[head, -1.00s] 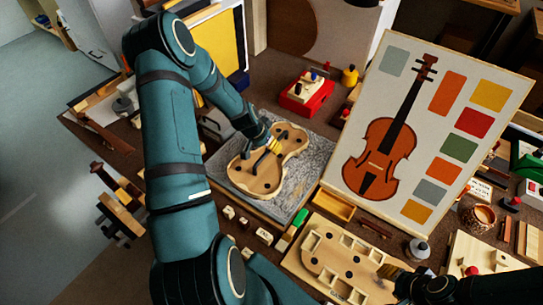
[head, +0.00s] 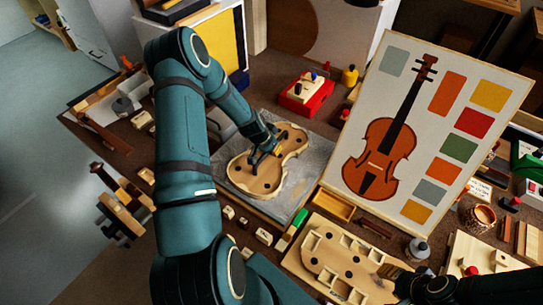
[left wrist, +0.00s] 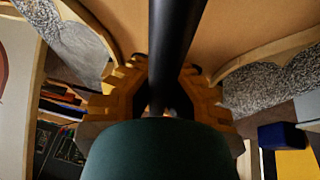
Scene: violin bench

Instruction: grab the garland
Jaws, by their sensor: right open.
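A violin-shaped wooden body with a raised rim, seemingly the garland (head: 248,180), lies on a grey speckled mat (head: 232,203). A black bar or handle and dark round spots show on it. My left gripper (head: 277,149) is over its middle, near the bar. In the left wrist view, the yellow-brown fingers of the left gripper (left wrist: 160,80) stand either side of the black bar (left wrist: 175,35); the wooden body (left wrist: 240,30) lies behind. Contact and finger gap are hidden. My right gripper (head: 390,272) is open, low at the right, over the edge of another violin-shaped wooden form (head: 325,262).
A large board with a violin picture (head: 440,130) leans behind at the right. A red box (head: 306,95) and yellow bottle (head: 350,76) stand behind the mat. Small blocks (head: 264,237) and a wooden tray (head: 337,207) lie in front.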

